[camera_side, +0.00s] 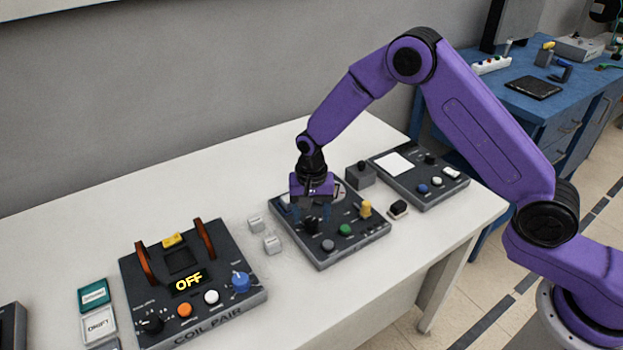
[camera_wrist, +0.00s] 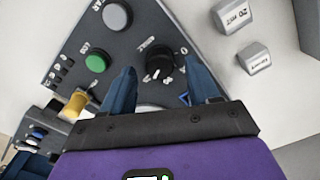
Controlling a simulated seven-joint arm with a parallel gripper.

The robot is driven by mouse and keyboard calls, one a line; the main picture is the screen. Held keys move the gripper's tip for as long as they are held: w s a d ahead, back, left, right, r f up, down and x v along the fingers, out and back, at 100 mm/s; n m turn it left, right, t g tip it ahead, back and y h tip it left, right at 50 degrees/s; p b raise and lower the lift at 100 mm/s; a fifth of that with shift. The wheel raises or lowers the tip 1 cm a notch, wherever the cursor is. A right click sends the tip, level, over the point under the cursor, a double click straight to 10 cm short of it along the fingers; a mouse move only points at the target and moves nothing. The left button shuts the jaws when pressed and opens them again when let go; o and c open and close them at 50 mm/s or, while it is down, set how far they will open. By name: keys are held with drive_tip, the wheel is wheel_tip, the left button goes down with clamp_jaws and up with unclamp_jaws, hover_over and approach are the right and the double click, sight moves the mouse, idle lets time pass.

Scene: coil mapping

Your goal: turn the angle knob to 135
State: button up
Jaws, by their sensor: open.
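The angle knob (camera_wrist: 160,66) is a black round knob with a white pointer mark, on the dark middle panel (camera_wrist: 75,40). In the wrist view its mark points down and slightly left; the scale print is too small to read. My gripper (camera_wrist: 162,76) is open, with one blue finger on each side of the knob and gaps showing on both sides. In the side view my gripper (camera_side: 312,215) is low over the back left part of the middle panel (camera_side: 355,238). The black knob (camera_side: 311,225) is partly hidden there by the fingers.
The middle panel also has a grey button (camera_side: 328,245), a green button (camera_side: 345,230) and a yellow knob (camera_side: 365,209). Small white blocks (camera_side: 272,245) lie left of it. The coil pair unit (camera_side: 190,275) reads OFF. Another panel (camera_side: 420,180) stands behind right.

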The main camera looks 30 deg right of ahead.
sight(312, 222)
wheel_tip(312, 222, up, 16)
drive_tip(key=shift+f, duration=0.25)
idle(0.5)
drive_tip(key=s+d+r+n, duration=0.2)
drive_tip(key=s+n, duration=0.3)
drive_tip(key=s, duration=0.3)
drive_tip(key=s+d+r+n, duration=0.2)
drive_tip(key=s+n, duration=0.3)
drive_tip(key=s, duration=0.4)
drive_tip(key=s+d+n, duration=0.4)
drive_tip(key=s+d, duration=0.1)
drive_tip(key=s, duration=0.4)
drive_tip(key=s+d+n, duration=0.4)
drive_tip(key=s+d, duration=0.1)
drive_tip(key=s, duration=0.3)
drive_tip(key=shift+s+d+f+n, duration=0.15)
drive_tip(key=shift+s+f+n, duration=0.25)
drive_tip(key=shift+f, duration=0.05)
